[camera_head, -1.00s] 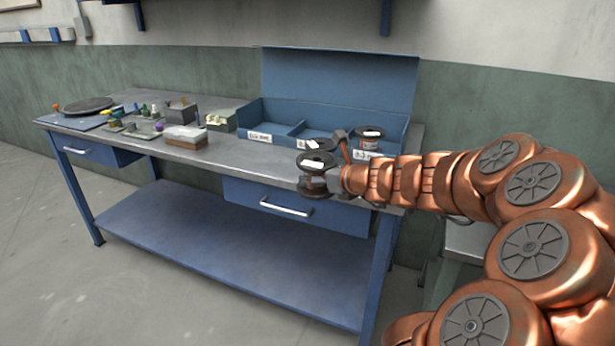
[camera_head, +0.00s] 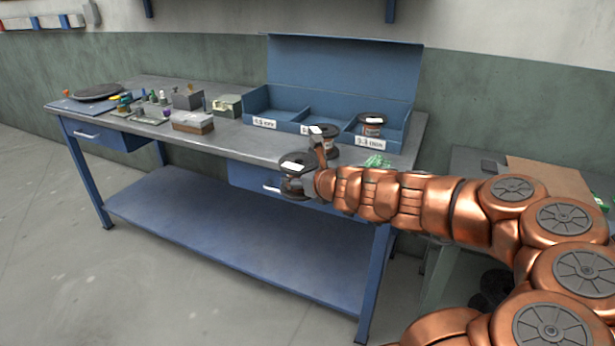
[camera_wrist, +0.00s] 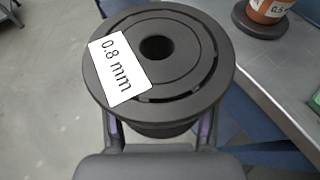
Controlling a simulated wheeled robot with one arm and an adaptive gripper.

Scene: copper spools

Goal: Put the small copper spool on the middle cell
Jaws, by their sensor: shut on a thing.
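My gripper (camera_head: 306,184) is shut on a dark-flanged spool (camera_head: 292,186), held upright in front of the bench's front edge, above the floor. In the wrist view this spool (camera_wrist: 195,65) fills the middle, with a white label reading "0.8 mm" on top; its winding is mostly hidden. A second spool (camera_head: 326,148) with copper winding stands on the bench top, in front of the blue box's middle cell (camera_head: 328,117). A third spool (camera_head: 371,131) with copper winding stands in the right cell. The middle cell looks empty where visible; its label is partly hidden.
The blue box (camera_head: 262,123) stands at the back of the bench (camera_head: 235,143); its left cell is empty. Small parts and a lidded box (camera_head: 192,122) lie on the bench's left side. Green bits (camera_head: 376,161) lie on the right. Another table stands at far right.

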